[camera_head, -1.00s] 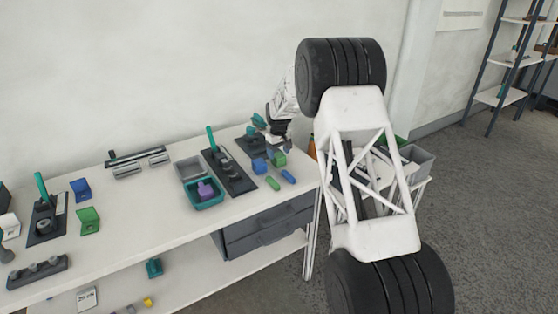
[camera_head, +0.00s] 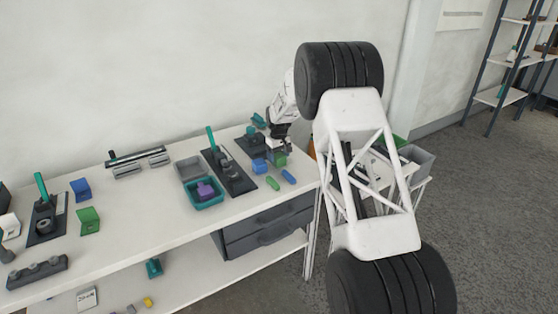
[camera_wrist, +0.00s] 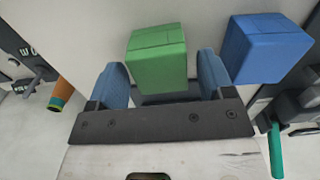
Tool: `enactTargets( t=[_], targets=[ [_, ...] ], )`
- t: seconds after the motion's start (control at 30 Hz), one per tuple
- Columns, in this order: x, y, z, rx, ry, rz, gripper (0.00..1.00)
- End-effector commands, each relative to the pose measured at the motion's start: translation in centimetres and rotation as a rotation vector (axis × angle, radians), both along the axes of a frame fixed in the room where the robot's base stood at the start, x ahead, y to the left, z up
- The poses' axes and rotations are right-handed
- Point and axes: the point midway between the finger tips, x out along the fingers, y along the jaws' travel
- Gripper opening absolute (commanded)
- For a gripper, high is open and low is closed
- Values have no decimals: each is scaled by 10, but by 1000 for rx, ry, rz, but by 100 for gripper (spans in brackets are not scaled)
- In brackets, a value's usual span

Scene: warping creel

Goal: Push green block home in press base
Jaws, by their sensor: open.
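The green block (camera_head: 280,159) sits near the right end of the white bench, beside a blue block (camera_head: 259,166). My gripper (camera_head: 278,150) is low above it and partly hides it. In the wrist view my open gripper (camera_wrist: 161,66) has one blue finger on each side of the green block (camera_wrist: 158,58). I cannot tell whether either finger touches it. The blue block (camera_wrist: 263,48) lies outside the right finger. A dark base plate (camera_head: 243,147) lies just behind the blocks; I cannot tell whether the green block is seated in a press base.
A dark fixture (camera_head: 236,180) with a green lever stands left of the blocks. Beside it is a teal tray (camera_head: 218,199) holding a purple block. A green piece (camera_head: 272,183) and a blue piece (camera_head: 289,176) lie near the bench's front edge.

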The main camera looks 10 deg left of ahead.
Motion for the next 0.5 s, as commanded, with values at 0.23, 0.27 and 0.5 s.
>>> enactTargets(
  t=[0.23,0.27,0.5],
  targets=[
    [0,0,0,0,0,0,48],
    [0,0,0,0,0,0,44],
    [0,0,1,1,-1,0,28]
  ],
)
